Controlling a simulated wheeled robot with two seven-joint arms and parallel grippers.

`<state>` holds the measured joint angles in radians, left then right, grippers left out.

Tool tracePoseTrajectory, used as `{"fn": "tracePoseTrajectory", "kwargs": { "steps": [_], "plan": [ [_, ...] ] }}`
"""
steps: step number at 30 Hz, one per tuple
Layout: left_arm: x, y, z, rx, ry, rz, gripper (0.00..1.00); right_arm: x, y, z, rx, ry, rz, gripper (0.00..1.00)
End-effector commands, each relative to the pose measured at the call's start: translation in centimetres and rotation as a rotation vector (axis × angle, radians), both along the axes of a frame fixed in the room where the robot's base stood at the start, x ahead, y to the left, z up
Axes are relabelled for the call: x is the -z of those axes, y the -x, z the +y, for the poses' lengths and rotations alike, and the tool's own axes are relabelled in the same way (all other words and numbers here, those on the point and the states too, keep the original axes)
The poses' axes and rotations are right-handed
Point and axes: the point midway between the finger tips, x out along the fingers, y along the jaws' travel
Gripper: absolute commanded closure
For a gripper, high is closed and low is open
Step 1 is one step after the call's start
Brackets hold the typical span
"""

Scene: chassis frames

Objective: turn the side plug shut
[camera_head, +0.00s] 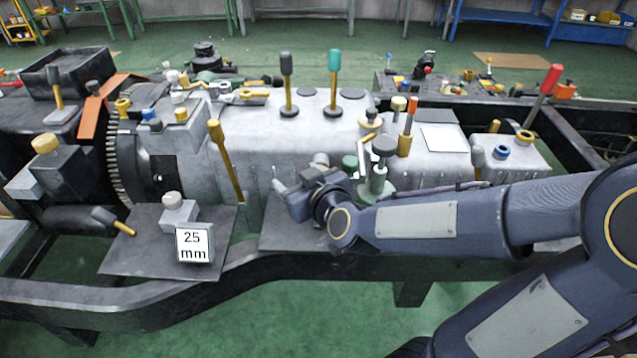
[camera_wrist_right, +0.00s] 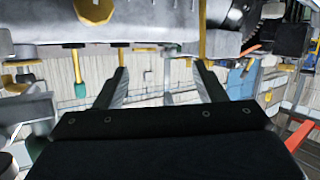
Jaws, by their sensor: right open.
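My right gripper (camera_head: 300,178) is in front of the near side wall of the grey gearbox housing (camera_head: 262,150), just above the frame rail. The right wrist view shows its two fingers (camera_wrist_right: 162,78) spread apart with nothing between them. The housing fills the top of that view, beyond the fingertips. I cannot pick out the side plug for certain; the gripper covers part of the side wall in the head view. A yellow round part (camera_wrist_right: 95,8) shows at the top of the wrist view, but I cannot tell what it is. My left gripper is not in view.
A yellow lever (camera_head: 226,160) stands left of the gripper. A green fitting with a dark knob (camera_head: 378,170) stands close on its right. A block marked 25 mm (camera_head: 193,245) sits on a dark plate (camera_head: 140,255). The chassis rail (camera_head: 150,300) runs below.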

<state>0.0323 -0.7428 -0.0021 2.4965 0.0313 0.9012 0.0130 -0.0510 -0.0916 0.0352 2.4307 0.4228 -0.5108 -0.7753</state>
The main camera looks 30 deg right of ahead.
Motion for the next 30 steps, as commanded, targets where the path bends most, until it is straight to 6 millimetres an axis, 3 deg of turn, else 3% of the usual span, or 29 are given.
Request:
{"fn": "tracePoseTrajectory", "kwargs": {
  "steps": [1,6,10,19,30],
  "plan": [
    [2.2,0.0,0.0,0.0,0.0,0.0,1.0,2.6,-1.0,-0.5,0.039,0.064,-0.025,0.36],
    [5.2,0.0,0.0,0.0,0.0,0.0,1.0,6.0,-2.6,-3.0,0.207,0.319,-0.102,0.36],
    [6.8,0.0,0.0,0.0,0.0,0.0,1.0,7.8,-2.7,-4.6,0.323,0.507,-0.121,0.36],
    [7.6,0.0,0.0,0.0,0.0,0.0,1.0,8.3,-2.8,-6.1,0.424,0.663,-0.127,0.36],
    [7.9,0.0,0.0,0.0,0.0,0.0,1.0,8.3,-7.6,-9.1,0.423,0.662,-0.127,0.36]
  ]
}}
